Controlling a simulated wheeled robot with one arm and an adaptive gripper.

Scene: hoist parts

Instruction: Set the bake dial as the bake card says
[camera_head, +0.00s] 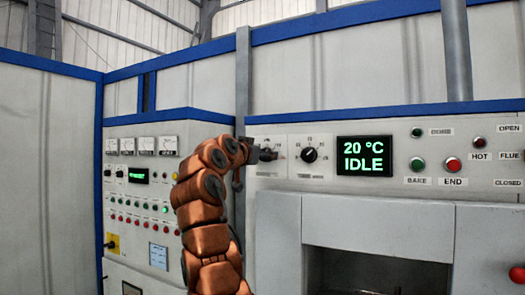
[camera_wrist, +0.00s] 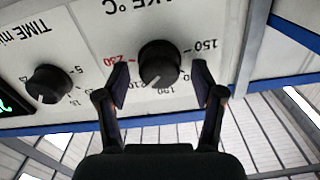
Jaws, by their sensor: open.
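The bake dial is a black round knob (camera_wrist: 158,63) under a "BAKE °C" label on a pale panel, upside down in the wrist view. Its marks include 150 at the right and a red 230 at the left. Its white pointer line slants toward the lower left; the exact mark is hard to read. My gripper (camera_wrist: 160,76) is open, with one finger on each side of the knob and visible gaps. A small pale card (camera_head: 158,256) on the left cabinet is too small to read.
The time dial (camera_wrist: 47,84) is beside the bake dial, also at the right of my gripper in the head view (camera_head: 310,155). A display (camera_head: 364,156) reads 20 °C IDLE. Green BAKE (camera_head: 417,164) and red END (camera_head: 453,165) buttons are farther right.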

